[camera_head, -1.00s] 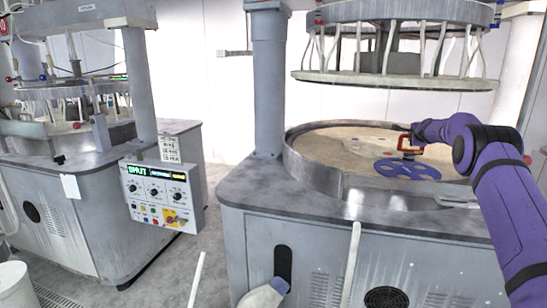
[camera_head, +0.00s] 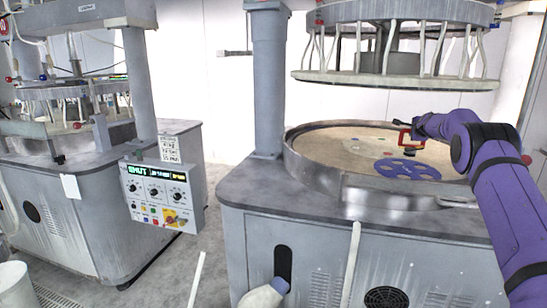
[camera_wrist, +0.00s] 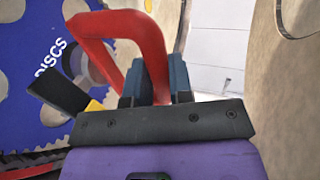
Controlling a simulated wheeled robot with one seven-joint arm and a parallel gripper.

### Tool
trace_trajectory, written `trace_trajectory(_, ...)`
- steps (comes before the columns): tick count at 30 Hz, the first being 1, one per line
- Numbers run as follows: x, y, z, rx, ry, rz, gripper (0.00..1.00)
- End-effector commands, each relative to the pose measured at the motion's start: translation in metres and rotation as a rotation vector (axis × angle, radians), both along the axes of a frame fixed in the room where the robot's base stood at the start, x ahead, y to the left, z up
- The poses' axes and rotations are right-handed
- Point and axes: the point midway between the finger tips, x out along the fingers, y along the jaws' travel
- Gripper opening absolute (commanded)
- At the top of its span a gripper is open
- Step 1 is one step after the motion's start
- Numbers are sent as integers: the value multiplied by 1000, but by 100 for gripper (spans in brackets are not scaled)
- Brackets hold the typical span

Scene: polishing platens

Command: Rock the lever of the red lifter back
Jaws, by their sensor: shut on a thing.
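The red lifter (camera_head: 404,138) is over the platen, at the far edge of the blue toothed disc (camera_head: 407,170). Its red handle (camera_wrist: 148,38) shows large in the wrist view as a bent loop. My gripper (camera_wrist: 153,80) is shut on one leg of this handle, with a finger on each side. A black lever (camera_wrist: 57,91) with a yellow part at its root sticks out to the left of the fingers. A grey round part of the lifter shows behind it. I cannot tell whether the lifter touches anything below; its underside is hidden.
The round platen's metal rim (camera_head: 330,180) surrounds the work area. An upper plate (camera_head: 395,82) with hanging hoses is above it. A control panel (camera_head: 160,193) and a second machine stand at the left.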

Motion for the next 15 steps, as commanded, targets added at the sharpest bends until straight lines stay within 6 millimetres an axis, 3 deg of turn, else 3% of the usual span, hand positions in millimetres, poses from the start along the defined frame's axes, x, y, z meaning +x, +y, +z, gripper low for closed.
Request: trace_trajectory(15, -14, -6, 4, 2, -7, -6, 0)
